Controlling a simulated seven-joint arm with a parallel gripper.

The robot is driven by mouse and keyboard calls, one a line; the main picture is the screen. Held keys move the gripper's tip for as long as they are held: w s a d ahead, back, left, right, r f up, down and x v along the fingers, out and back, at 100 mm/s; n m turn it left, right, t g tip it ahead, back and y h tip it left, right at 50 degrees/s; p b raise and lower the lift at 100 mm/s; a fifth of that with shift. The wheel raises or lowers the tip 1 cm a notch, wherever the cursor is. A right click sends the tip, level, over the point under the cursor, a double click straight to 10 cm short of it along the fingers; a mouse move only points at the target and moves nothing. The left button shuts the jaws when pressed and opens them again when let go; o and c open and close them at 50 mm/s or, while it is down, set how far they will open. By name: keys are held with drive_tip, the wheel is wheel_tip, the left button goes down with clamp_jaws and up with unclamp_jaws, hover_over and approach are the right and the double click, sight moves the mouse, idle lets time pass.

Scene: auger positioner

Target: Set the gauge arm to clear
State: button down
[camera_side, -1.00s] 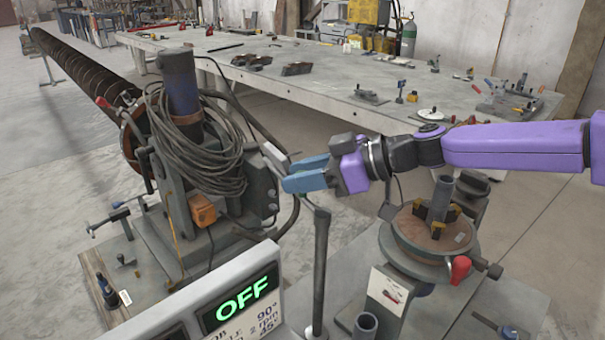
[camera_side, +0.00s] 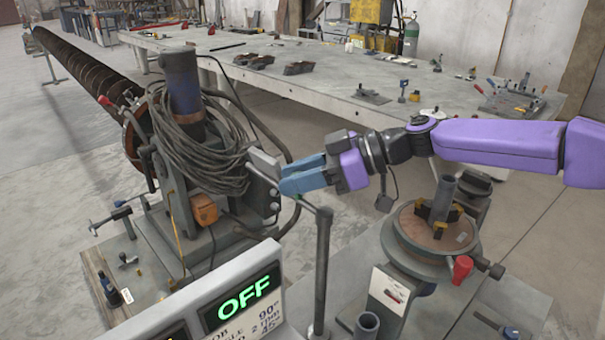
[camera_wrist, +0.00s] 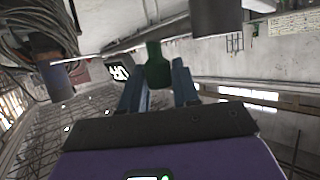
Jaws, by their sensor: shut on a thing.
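The gauge arm (camera_side: 303,201) is a thin grey rod at the top of an upright post (camera_side: 322,270). It runs up and left from the post, with a flat grey plate (camera_side: 264,163) near its far end, beside the cable-wrapped machine. My gripper (camera_side: 283,179) has blue fingers at the rod and is shut on it; the fingers hide part of the rod. In the wrist view, a dark green grip (camera_wrist: 158,66) sits between the blue fingers (camera_wrist: 157,80). Whether the far end touches the machine cannot be told.
The machine with coiled cable (camera_side: 205,150) and a long auger (camera_side: 70,65) stands left. A round turntable (camera_side: 430,238) with an upright pipe is at right. A display (camera_side: 240,300) reading OFF is in front. A long workbench (camera_side: 330,85) stands behind.

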drive_tip(key=shift+s+a, duration=0.1)
drive_tip(key=shift+s, duration=0.05)
drive_tip(key=c, duration=1.2)
unclamp_jaws()
drive_tip(key=v, duration=1.7)
drive_tip(key=shift+w+r, duration=0.2)
drive_tip(key=shift+w, duration=0.05)
